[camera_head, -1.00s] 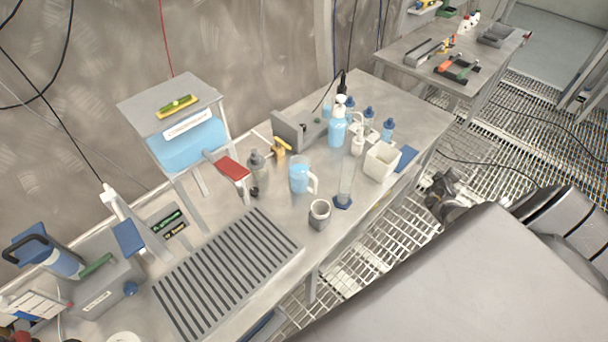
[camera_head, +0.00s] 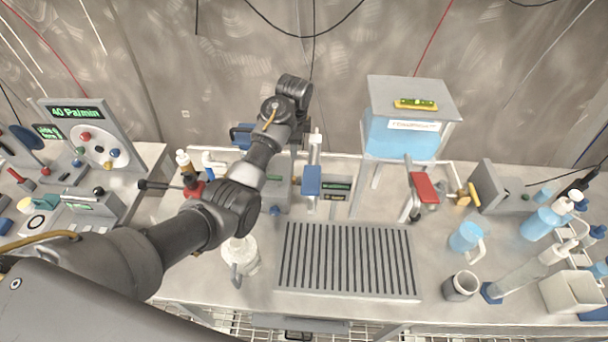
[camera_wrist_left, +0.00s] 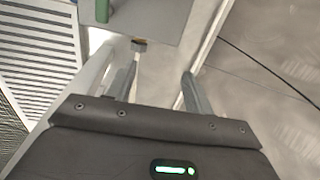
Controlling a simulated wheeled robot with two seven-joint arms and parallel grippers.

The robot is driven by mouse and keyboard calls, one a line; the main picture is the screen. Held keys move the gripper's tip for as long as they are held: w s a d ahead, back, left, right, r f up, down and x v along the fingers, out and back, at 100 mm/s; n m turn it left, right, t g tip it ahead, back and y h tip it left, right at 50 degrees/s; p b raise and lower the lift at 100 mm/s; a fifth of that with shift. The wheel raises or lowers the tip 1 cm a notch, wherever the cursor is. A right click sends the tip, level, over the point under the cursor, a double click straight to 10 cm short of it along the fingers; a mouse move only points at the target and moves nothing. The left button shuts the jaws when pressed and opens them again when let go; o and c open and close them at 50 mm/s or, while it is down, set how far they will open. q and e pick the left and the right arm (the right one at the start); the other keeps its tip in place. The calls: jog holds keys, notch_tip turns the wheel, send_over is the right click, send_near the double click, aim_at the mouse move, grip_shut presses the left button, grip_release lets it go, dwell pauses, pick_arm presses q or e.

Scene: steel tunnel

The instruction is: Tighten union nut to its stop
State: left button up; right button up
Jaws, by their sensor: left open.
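My left arm crosses the left half of the head view, and its dark wrist end (camera_head: 293,88) is above the back of the bench near the wall. In the left wrist view the two fingers of my left gripper (camera_wrist_left: 162,64) are apart. A small brownish, angular piece (camera_wrist_left: 139,46) shows by the tip of the left finger; I cannot tell whether it is the union nut or whether the finger touches it. No union nut can be made out surely in the head view, where my arm hides part of the bench. My right gripper is not in view.
The bench holds a slatted drain grate (camera_head: 345,262), a blue tank (camera_head: 398,140) on a stand, a red-handled clamp (camera_head: 425,188), a grey cup (camera_head: 461,286) and several bottles at the right. A control panel (camera_head: 92,140) stands at the left.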

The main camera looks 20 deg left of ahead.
aim_at(300, 177)
pick_arm(q)
jog(key=shift+m+g+h, duration=0.3)
jog(key=shift+g, duration=0.2)
jog(key=f, duration=0.4)
jog(key=s+d+f+p, duration=0.1)
jog(key=f, duration=0.4)
jog(key=s+d+f, duration=0.1)
jog(key=f, duration=0.3)
jog(key=shift+f, duration=0.25)
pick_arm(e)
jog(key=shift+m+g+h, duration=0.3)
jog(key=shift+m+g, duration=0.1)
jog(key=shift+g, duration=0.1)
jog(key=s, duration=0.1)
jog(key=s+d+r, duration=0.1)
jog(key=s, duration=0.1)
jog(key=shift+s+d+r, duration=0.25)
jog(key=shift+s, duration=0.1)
